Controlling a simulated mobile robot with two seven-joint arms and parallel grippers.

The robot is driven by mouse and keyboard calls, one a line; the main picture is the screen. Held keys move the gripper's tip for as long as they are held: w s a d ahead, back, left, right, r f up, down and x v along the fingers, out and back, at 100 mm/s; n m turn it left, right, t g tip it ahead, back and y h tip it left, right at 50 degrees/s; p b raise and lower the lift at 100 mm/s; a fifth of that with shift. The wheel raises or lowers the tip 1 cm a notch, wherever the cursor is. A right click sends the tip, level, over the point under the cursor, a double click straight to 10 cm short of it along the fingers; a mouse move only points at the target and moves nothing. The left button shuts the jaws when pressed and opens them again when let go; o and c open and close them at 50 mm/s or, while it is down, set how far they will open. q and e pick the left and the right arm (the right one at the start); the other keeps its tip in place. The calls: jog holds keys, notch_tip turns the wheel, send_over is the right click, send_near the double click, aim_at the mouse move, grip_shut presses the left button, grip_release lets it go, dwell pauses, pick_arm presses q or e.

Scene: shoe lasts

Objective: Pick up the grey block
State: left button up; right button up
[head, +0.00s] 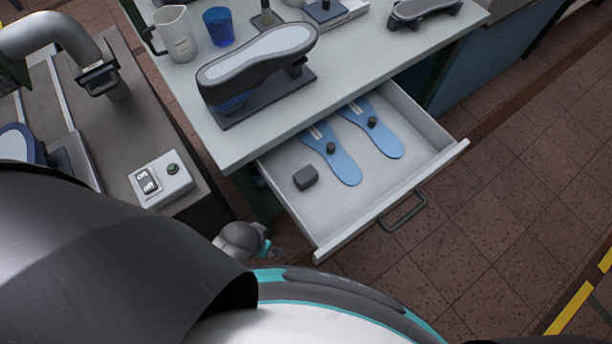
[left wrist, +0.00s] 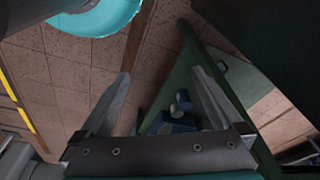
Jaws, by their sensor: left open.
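The grey block (head: 306,177) is a small dark grey box with rounded edges. It lies on the floor of the open white drawer (head: 330,243), near the drawer's left side, in the head view. My left gripper (left wrist: 160,72) shows in the left wrist view, with its two fingers apart and nothing between them. The block cannot be made out in that view. I cannot clearly make out my left gripper in the head view. My right gripper is in neither view.
Two blue insoles (head: 343,166) (head: 385,139) with dark knobs lie right of the block. The worktop (head: 345,75) above holds a shoe last on a stand (head: 258,75), a jug (head: 176,34) and a blue cup (head: 218,26). A switch box (head: 165,181) sits on the left bench.

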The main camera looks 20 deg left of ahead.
pick_arm(q)
jog(key=w+r+t+b, duration=0.1)
jog(key=w+r, duration=0.1)
jog(key=r, duration=1)
jog(key=w+r+b, duration=0.1)
jog(key=w+r, duration=0.1)
jog(key=r, duration=1)
jog(key=w+d+m+h, duration=0.3)
jog(key=w+d+m, duration=0.25)
jog(key=d, duration=0.25)
jog(key=r+m+g+y, duration=0.2)
jog(key=m+g+y, duration=0.1)
jog(key=m, duration=1.5)
send_over(306, 174)
jog(key=f+b, duration=0.1)
jog(key=f, duration=0.4)
jog(key=f+b, duration=0.1)
jog(key=f, duration=0.4)
jog(key=shift+s+d, duration=0.15)
jog(key=shift+d, duration=0.05)
jog(key=f, duration=0.1)
jog(key=f+b, duration=0.1)
jog(key=f, duration=0.1)
jog(key=f+b, duration=0.1)
jog(key=f, duration=0.1)
jog(key=shift+a+f, duration=0.15)
jog(key=shift+a, duration=0.1)
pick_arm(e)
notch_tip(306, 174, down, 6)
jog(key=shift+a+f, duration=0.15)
